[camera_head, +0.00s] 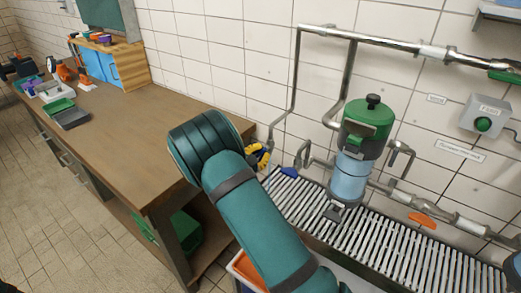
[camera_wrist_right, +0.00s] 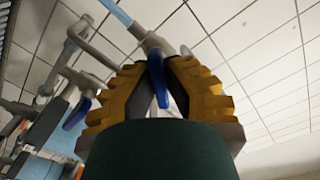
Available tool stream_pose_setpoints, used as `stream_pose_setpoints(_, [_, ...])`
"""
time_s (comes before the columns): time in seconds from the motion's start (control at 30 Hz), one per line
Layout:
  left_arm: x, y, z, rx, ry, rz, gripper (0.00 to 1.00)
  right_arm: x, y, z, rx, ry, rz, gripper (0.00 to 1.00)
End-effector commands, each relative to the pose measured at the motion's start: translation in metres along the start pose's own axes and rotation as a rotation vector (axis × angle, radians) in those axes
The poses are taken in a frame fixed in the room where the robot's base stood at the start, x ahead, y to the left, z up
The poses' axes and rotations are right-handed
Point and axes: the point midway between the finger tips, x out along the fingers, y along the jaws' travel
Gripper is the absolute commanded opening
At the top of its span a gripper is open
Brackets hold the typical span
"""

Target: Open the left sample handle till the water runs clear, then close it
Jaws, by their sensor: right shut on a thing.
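My right gripper (camera_head: 258,155), with yellow fingers, is at the left pipe by the wall, just past the bench corner. My teal forearm hides much of that spot. In the right wrist view the yellow fingers (camera_wrist_right: 160,62) are closed together on the left sample handle (camera_wrist_right: 157,80), a blue lever on a grey pipe. A pale blue strip (camera_wrist_right: 116,12) extends from that pipe; I cannot tell whether it is water or how clear it is. A second blue handle (camera_head: 289,172) sits to the right, apart from the gripper; it also shows in the wrist view (camera_wrist_right: 77,112). My left gripper is out of view.
A slatted drain grate (camera_head: 365,235) runs below the pipes. A green pump (camera_head: 366,125) with a pale blue lower body stands above it. An orange handle (camera_head: 423,219) is farther right. The wooden bench (camera_head: 130,115) fills the left, its near part clear.

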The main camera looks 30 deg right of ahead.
Motion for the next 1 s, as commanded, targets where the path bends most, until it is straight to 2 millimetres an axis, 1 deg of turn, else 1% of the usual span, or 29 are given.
stream_pose_setpoints(0.03, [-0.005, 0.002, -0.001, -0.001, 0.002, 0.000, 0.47, 0.002, -0.002, -0.003, -0.042, 0.004, 0.000, 0.00])
stream_pose_setpoints(0.1, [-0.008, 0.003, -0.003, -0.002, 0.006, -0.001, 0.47, 0.002, -0.001, -0.003, -0.109, 0.005, 0.000, 0.00])
stream_pose_setpoints(0.5, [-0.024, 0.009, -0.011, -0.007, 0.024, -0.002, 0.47, 0.002, -0.001, -0.003, -0.441, 0.005, 0.000, 0.00])
stream_pose_setpoints(0.73, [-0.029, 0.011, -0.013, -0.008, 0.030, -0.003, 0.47, 0.002, -0.001, -0.002, -0.559, 0.005, 0.000, 0.00])
stream_pose_setpoints(1.0, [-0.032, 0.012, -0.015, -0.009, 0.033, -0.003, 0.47, 0.002, -0.001, -0.002, -0.619, 0.005, 0.000, 0.00])
